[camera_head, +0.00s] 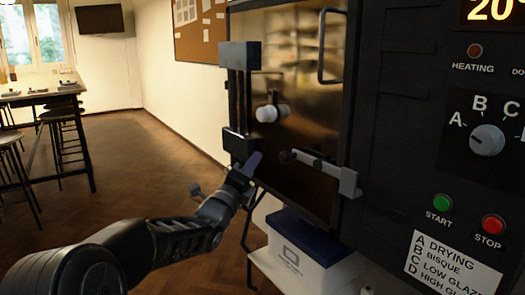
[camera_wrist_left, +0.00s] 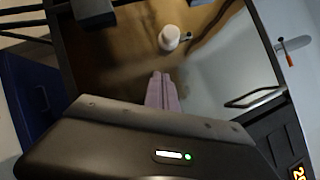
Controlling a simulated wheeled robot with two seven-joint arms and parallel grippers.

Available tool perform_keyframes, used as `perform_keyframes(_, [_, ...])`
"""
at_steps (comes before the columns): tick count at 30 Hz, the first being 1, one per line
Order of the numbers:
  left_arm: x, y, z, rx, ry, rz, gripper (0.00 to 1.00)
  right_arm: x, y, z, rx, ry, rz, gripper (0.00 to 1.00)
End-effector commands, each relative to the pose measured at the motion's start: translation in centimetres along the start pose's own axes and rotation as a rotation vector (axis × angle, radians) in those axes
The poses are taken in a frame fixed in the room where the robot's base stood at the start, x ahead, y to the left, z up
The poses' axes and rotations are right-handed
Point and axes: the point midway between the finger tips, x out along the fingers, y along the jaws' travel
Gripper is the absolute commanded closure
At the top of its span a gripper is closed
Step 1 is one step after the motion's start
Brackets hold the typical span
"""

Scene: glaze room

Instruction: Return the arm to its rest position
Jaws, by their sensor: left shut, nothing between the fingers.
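My left arm comes in from the lower left in the head view. My left gripper (camera_head: 248,165) is shut and empty, in front of the lower left part of the kiln door (camera_head: 305,150). In the left wrist view the closed fingers (camera_wrist_left: 161,90) point at the brownish door, below a round white knob (camera_wrist_left: 169,38). The same white knob (camera_head: 268,113) shows above the gripper in the head view. I cannot tell whether the fingertips touch the door. My right gripper is in neither view.
A latch bar (camera_head: 318,170) and a door handle (camera_head: 331,50) stick out of the door. The control panel (camera_head: 440,130) is at the right. A white box with a blue lid (camera_head: 296,252) is on a low shelf below. A table (camera_head: 45,95) with stools stands far left; floor between is clear.

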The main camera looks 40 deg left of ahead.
Motion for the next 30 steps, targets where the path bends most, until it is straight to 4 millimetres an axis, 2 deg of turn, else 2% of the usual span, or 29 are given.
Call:
perform_keyframes(6, [-1.44,0.20,-0.01,0.001,0.001,0.000,1.00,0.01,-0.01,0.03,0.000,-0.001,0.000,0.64])
perform_keyframes(23, [-1.44,0.21,-0.01,-0.003,0.000,0.000,1.00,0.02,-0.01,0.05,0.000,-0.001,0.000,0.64])
perform_keyframes(26, [-1.44,0.24,-0.02,-0.037,0.001,0.001,1.00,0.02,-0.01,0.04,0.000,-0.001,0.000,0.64])
perform_keyframes(30, [-1.47,1.01,0.02,-0.209,-0.005,0.032,1.00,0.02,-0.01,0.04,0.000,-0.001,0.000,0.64])
